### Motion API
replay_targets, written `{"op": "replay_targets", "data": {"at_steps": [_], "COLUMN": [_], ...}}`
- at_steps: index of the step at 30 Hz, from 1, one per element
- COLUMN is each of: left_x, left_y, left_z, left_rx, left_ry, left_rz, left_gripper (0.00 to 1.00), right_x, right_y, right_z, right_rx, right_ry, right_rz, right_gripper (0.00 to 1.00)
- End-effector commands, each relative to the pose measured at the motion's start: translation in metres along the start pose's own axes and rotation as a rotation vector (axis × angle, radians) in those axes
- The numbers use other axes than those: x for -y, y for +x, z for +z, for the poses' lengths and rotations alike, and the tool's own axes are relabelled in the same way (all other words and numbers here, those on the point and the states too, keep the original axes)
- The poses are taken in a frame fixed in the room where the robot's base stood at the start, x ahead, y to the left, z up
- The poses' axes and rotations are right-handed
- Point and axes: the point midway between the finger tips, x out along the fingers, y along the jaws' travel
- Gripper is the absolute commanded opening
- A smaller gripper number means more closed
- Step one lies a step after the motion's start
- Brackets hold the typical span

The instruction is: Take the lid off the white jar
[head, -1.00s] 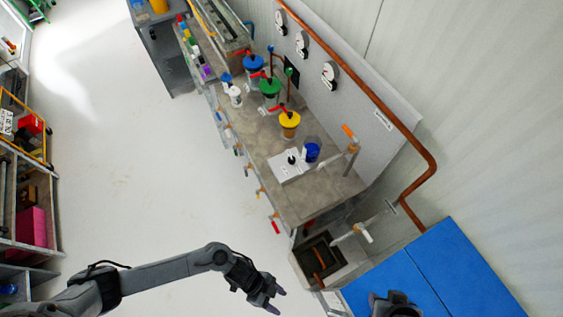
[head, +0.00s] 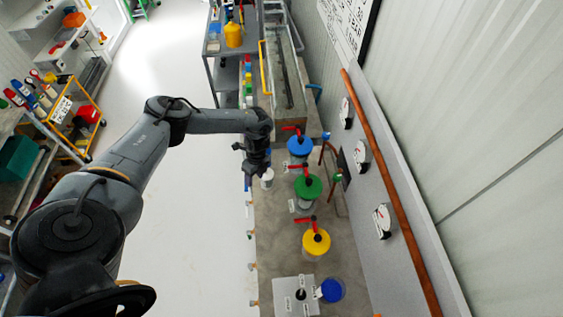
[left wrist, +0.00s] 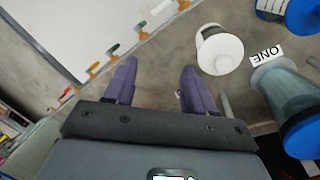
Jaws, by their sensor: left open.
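The white jar (head: 267,180) stands near the left edge of the bench, just beyond the end of my left arm in the head view. In the left wrist view its round white lid (left wrist: 222,54) is on top and faces the camera. My left gripper (head: 254,168) is close to the jar and partly overlaps it in the head view. In the left wrist view its two purple fingers (left wrist: 158,70) are apart with nothing between them, and the jar is to the right of the right finger. My right gripper is not in view.
Pumps with blue (head: 298,145), green (head: 307,186) and yellow (head: 316,241) tops stand along the bench near the wall. A label reading ONE (left wrist: 266,53) is close to the jar. A blue-lidded container (left wrist: 292,12) is at the top right. Small coloured taps line the bench edge.

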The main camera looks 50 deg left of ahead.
Motion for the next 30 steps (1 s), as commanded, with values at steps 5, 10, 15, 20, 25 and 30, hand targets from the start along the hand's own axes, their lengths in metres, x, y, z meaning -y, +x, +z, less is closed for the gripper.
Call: {"op": "replay_targets", "data": {"at_steps": [5,10,15,20,25,30], "left_x": [0.045,0.067,0.073,0.076,0.079,0.08], "left_y": [-0.052,-0.076,-0.069,-0.05,-0.032,-0.026], "left_z": [0.018,0.015,0.014,0.014,0.014,0.013], "left_rx": [0.002,-0.011,-0.013,-0.013,-0.013,-0.014], "left_ry": [-0.032,-0.037,-0.036,-0.036,-0.036,-0.036], "left_rz": [-0.114,-0.172,-0.18,-0.181,-0.18,-0.18], "left_gripper": [0.54,0.54,0.54,0.54,0.54,0.54], "right_x": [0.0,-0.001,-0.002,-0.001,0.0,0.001], "right_y": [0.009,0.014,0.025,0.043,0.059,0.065], "right_z": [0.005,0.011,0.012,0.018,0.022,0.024], "right_rx": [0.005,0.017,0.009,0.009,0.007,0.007], "right_ry": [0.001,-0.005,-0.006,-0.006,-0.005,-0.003], "right_rz": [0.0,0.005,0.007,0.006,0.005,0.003], "right_gripper": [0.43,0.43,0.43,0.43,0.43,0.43]}}
